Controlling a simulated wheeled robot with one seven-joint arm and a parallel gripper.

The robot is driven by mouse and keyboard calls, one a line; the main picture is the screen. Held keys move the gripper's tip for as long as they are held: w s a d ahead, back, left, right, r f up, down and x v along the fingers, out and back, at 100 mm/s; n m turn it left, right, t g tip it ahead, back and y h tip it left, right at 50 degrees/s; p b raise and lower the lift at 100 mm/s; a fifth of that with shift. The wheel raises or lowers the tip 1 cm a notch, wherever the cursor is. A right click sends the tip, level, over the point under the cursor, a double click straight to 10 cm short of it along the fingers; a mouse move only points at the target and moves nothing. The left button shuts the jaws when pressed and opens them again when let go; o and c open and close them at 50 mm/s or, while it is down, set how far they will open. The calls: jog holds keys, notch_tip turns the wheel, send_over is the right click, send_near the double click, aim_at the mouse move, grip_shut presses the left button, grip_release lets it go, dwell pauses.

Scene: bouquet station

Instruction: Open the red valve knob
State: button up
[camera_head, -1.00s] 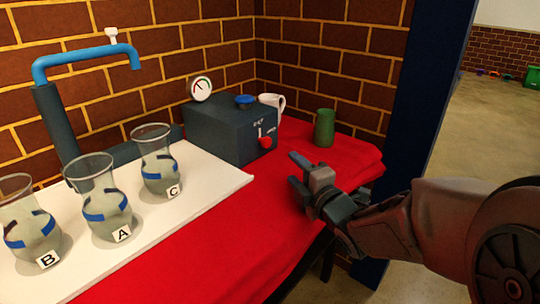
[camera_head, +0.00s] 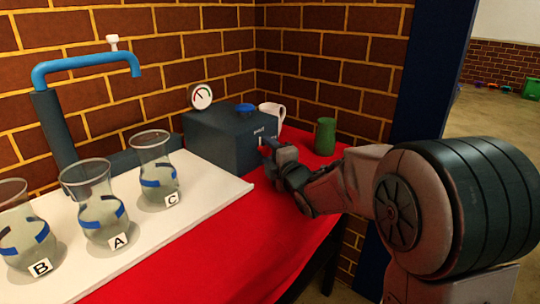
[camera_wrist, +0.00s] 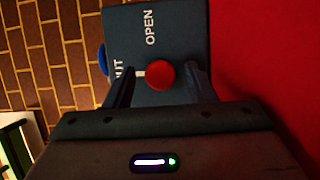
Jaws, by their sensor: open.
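The red valve knob (camera_wrist: 161,74) is on the front face of the dark grey-blue box (camera_head: 215,140). In the wrist view it lies between my two open fingers, with the words "OPEN" and a partly hidden "SHUT" near it. I cannot tell whether the fingers touch it; a gap shows on both sides. In the head view my gripper (camera_head: 277,157) is close to the box front and hides the knob. The box carries a blue knob (camera_head: 244,108) on top and a round gauge (camera_head: 201,96).
Glass vases labelled B (camera_head: 24,235), A (camera_head: 97,205) and C (camera_head: 155,175) stand on a white board (camera_head: 225,187). A white mug (camera_head: 273,112) and a green cup (camera_head: 325,137) stand behind my arm. A blue tap (camera_head: 85,63) rises at left. The red cloth (camera_head: 225,235) in front is clear.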

jog(key=c, duration=1)
jog(key=shift+o, duration=0.2)
